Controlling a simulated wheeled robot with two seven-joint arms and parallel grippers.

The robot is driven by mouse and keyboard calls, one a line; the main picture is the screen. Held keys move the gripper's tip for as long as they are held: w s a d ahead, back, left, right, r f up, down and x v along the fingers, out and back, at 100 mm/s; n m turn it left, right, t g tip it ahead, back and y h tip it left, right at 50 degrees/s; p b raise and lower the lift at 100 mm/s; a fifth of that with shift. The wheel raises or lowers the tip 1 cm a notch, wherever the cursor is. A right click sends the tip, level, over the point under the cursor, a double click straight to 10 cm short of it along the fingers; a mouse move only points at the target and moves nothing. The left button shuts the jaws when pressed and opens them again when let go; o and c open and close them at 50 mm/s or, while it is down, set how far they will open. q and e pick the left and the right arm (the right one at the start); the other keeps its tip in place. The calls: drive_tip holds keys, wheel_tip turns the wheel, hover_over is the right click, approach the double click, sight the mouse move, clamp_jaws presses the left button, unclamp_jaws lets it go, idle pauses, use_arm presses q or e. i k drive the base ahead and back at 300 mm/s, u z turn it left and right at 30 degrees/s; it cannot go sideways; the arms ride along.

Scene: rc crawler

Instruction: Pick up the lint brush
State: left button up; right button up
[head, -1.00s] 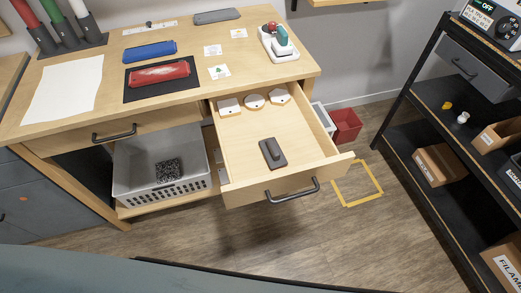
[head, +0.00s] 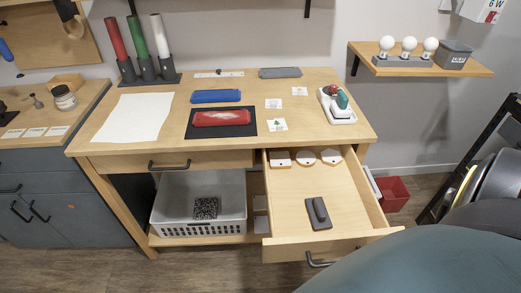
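A flat dark grey pad with a raised handle (head: 319,213) lies in the open drawer (head: 350,221), toward its front; it looks like the lint brush. The drawer sticks out below the right part of the wooden workbench (head: 160,144). On the bench top, a red piece with whitish marks (head: 222,118) lies on a black mat (head: 248,128). Neither of my grippers is in view, so I cannot see whether they are open or shut.
Three white pieces (head: 305,157) sit at the drawer's back. A grey basket (head: 170,212) stands below the bench and a red bin (head: 396,190) right of it. A wall shelf (head: 465,68) holds bulbs. Floor (head: 235,270) shows in front.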

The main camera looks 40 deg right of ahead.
sight(320, 220)
drive_tip(key=u, duration=0.7)
drive_tip(key=k, duration=0.6)
drive_tip(key=z, duration=1.65)
